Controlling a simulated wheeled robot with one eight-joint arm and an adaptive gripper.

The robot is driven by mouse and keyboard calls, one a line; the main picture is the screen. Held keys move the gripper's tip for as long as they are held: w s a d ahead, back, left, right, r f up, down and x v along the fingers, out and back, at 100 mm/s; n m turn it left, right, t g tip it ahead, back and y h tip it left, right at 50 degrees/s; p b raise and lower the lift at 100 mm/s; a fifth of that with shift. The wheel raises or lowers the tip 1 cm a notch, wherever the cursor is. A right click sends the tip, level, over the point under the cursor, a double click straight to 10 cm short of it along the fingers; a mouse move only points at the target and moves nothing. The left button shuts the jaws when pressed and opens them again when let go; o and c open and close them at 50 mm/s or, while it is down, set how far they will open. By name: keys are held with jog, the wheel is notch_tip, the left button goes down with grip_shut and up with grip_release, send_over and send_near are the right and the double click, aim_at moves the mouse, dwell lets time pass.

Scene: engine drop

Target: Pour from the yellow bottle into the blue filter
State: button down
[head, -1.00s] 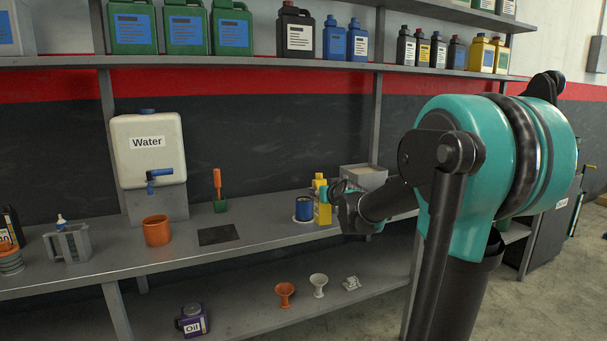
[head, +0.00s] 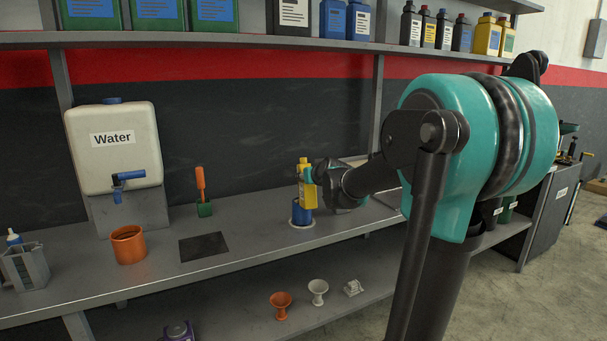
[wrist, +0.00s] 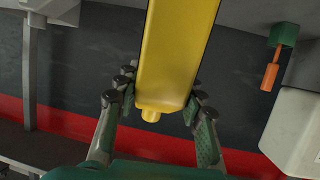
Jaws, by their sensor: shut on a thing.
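The yellow bottle (head: 307,191) is held by my gripper (head: 310,177), upright and raised off the bench. In the wrist view the bottle (wrist: 177,50) sits between the two fingers of my gripper (wrist: 162,92), its cap toward the bottom of the picture. The blue filter (head: 299,217) stands on the bench on a pale round base. In the head view the bottle overlaps the filter's upper right part; the gap between them cannot be told. The filter's top opening is hidden, and I do not make it out in the wrist view.
A water tank (head: 123,157), an orange container (head: 128,245), a dark mat (head: 204,247) and an orange-handled tool (head: 201,184) in a green block stand left along the bench. Bench around the mat is free.

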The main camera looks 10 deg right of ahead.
aim_at(308, 187)
jog(key=f+g, duration=0.3)
jog(key=f, duration=0.1)
jog(key=s+f+g+h, duration=0.1)
jog(key=f+g, duration=0.1)
jog(key=shift+s+d+f+g, duration=0.1)
jog(key=shift+f+g, duration=0.2)
jog(key=shift+s, duration=0.1)
jog(key=shift+f, duration=0.25)
dwell(0.3)
jog(key=shift+s+r+g, duration=0.15)
jog(key=shift+r+g, duration=0.65)
jog(key=shift+g, duration=0.4)
dwell(1.9)
jog(key=shift+r+g+h, duration=0.5)
jog(key=shift+r+g, duration=0.35)
jog(key=shift+g, duration=0.55)
dwell(2.0)
